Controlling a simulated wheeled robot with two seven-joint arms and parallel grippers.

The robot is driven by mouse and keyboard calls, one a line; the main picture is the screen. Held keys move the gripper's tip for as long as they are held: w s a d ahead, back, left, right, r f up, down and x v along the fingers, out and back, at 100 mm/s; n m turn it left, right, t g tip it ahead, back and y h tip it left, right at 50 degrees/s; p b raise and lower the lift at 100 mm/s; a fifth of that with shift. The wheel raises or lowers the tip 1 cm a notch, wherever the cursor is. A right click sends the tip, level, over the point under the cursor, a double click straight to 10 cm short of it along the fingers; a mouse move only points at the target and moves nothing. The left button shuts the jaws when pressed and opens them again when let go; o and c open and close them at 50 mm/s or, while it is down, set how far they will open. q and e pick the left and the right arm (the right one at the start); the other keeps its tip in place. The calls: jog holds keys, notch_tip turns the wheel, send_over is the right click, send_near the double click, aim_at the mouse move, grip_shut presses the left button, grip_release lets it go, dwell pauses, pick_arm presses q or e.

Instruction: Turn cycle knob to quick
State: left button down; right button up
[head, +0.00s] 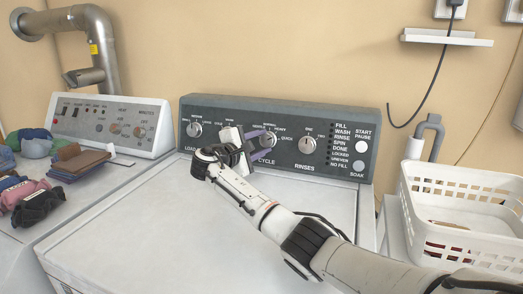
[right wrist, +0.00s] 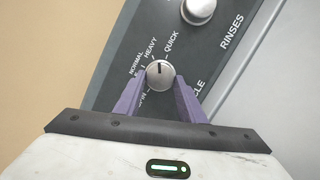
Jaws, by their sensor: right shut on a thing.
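The cycle knob (head: 269,139) is a round silver dial on the dark washer panel (head: 350,115). In the right wrist view the knob (right wrist: 159,75) sits between my right gripper's two purple fingers (right wrist: 160,88), which are shut on its sides. Its dark pointer mark faces up in that view, between the HEAVY and QUICK labels. In the head view my right gripper (head: 258,145) reaches the panel from the lower right and partly covers the knob and nearby lettering. My left gripper is not in view.
The load knob (head: 194,129) is left of the cycle knob, and the rinses knob (head: 307,145) is right of it. The white washer lid (head: 130,225) is clear. Folded cloths (head: 80,160) lie on the left machine; a white basket (head: 460,205) stands at right.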

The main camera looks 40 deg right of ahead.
jog(key=shift+r+m+g+y+b, duration=0.1)
jog(key=shift+m+g+y+b, duration=0.2)
jog(key=shift+m, duration=0.85)
jog(key=shift+r+m+g+y+b, duration=0.15)
jog(key=shift+m+b, duration=0.25)
jog(key=shift+m, duration=0.75)
jog(key=shift+f, duration=0.1)
jog(key=o, duration=1)
jog(key=shift+o, duration=0.2)
jog(key=v, duration=1)
jog(key=shift+a, duration=0.15)
